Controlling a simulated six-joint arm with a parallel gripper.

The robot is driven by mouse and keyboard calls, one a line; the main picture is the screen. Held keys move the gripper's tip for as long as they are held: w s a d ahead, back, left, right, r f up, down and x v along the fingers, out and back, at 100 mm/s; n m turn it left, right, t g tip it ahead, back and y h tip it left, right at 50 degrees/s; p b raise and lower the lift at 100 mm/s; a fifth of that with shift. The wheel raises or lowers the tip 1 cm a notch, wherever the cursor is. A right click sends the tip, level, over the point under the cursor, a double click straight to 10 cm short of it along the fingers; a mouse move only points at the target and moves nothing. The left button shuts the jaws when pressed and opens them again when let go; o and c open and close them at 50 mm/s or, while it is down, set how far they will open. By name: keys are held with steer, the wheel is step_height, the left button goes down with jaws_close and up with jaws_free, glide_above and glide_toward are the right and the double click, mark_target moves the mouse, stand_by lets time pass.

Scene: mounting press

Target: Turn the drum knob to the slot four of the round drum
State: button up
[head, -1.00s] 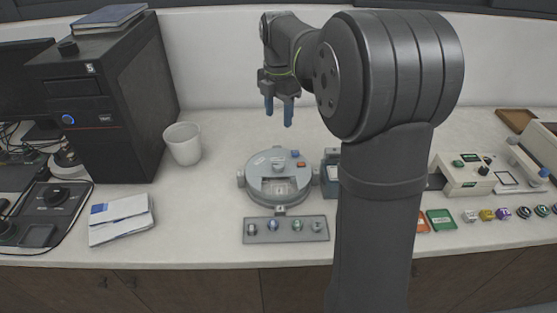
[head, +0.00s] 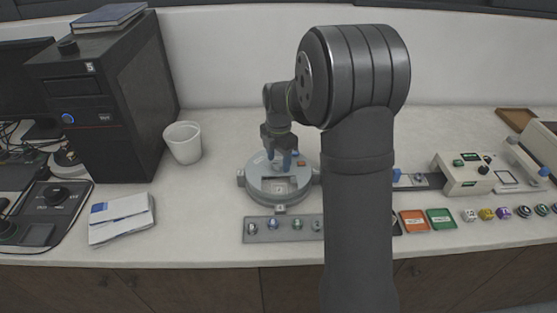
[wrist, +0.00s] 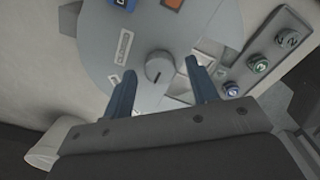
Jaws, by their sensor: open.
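The round drum (head: 255,187) is a grey disc-shaped device on the bench, left of my arm in the head view. Its top plate also fills the middle of the wrist view (wrist: 100,45). The drum knob (wrist: 158,66) is a small round grey knob with a marked line, standing on the top plate. My gripper (head: 279,164) is over the drum, its blue fingers pointing down. In the wrist view the open fingers (wrist: 164,82) lie to either side of the knob, with nothing between them gripped. The slot numbers cannot be read.
A grey strip (head: 262,236) with several small round pieces lies in front of the drum. A white cup (head: 183,143) and papers (head: 121,218) are to the left. Orange (head: 414,221) and green (head: 441,218) squares and a beige device (head: 463,174) are to the right.

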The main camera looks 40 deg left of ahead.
steer(key=shift+f, duration=0.4)
steer(key=shift+c, duration=0.4)
jaws_close()
steer(key=shift+n, duration=0.4)
steer(key=n, duration=0.4)
steer(key=shift+n, duration=0.4)
steer(key=n, duration=0.4)
steer(key=shift+n, duration=0.3)
steer(key=shift+a, duration=0.1)
